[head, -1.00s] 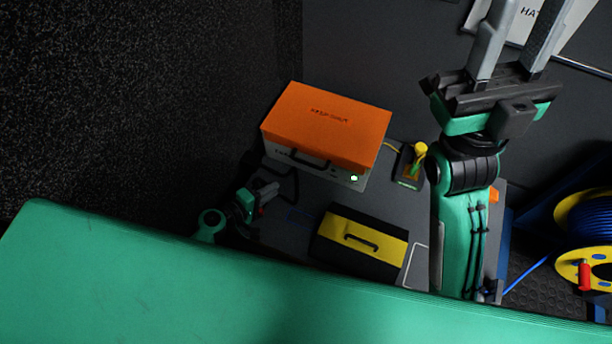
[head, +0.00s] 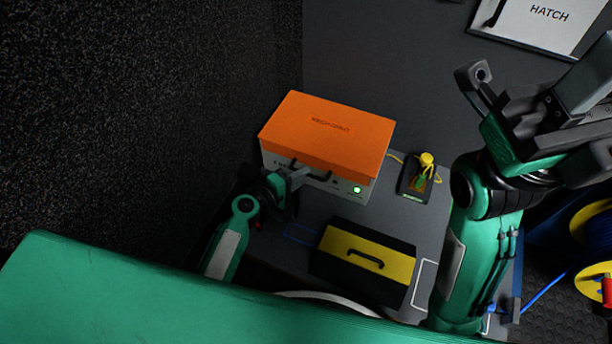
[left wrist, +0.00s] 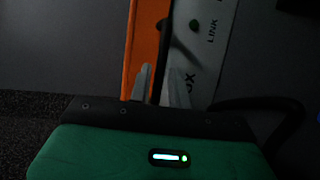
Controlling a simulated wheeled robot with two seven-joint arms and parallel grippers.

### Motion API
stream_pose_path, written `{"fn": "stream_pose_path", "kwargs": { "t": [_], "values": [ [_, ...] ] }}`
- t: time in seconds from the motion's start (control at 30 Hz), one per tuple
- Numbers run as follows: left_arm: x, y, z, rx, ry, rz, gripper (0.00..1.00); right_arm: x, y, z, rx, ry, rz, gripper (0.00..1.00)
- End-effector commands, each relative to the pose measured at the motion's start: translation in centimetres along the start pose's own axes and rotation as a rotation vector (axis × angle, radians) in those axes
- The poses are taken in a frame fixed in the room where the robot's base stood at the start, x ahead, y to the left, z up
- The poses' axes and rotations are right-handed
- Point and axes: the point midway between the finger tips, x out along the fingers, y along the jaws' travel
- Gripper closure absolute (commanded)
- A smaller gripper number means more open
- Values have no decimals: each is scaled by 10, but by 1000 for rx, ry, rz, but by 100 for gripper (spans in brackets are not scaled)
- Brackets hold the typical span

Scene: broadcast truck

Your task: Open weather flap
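The weather flap (head: 328,132) is an orange panel on top of a pale box (head: 273,157) on the counter, and it looks closed. A dark bar handle (head: 309,168) runs along its front edge. My left gripper (head: 304,173) is at this handle. In the left wrist view, its two fingers (left wrist: 160,85) stand close on either side of the dark bar (left wrist: 160,50), with almost no gap, and look shut on it. The orange flap edge (left wrist: 143,45) is beside them. My right gripper (head: 530,82) is open and empty at the upper right.
A yellow and black toolbox (head: 366,247) stands on the counter in front of the box. A small dark device with a yellow knob (head: 427,160) is to the right. A HATCH panel (head: 540,22) is on the wall. A cable reel (head: 595,255) stands at the right.

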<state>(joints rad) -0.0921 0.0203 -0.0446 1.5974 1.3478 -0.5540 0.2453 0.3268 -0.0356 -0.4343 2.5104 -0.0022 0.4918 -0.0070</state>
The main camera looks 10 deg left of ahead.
Motion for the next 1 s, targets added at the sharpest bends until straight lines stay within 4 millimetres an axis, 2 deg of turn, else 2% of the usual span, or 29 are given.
{"fn": "stream_pose_path", "kwargs": {
  "t": [0.03,0.2,0.5,0.6,0.63,1.0],
  "values": [
    [8,-1,0,-1,0,2,81,-1,0,-1,0,5,2,64],
    [20,0,0,-1,0,1,81,1,1,-2,2,13,7,64],
    [21,0,0,-1,0,0,81,4,1,-1,0,13,6,64],
    [21,0,0,-1,0,0,99,4,2,-1,0,13,7,64],
    [21,0,0,-1,0,0,100,3,2,-1,0,13,7,64],
    [20,3,0,-3,0,-6,100,7,2,-1,-2,18,6,64]
  ]
}}
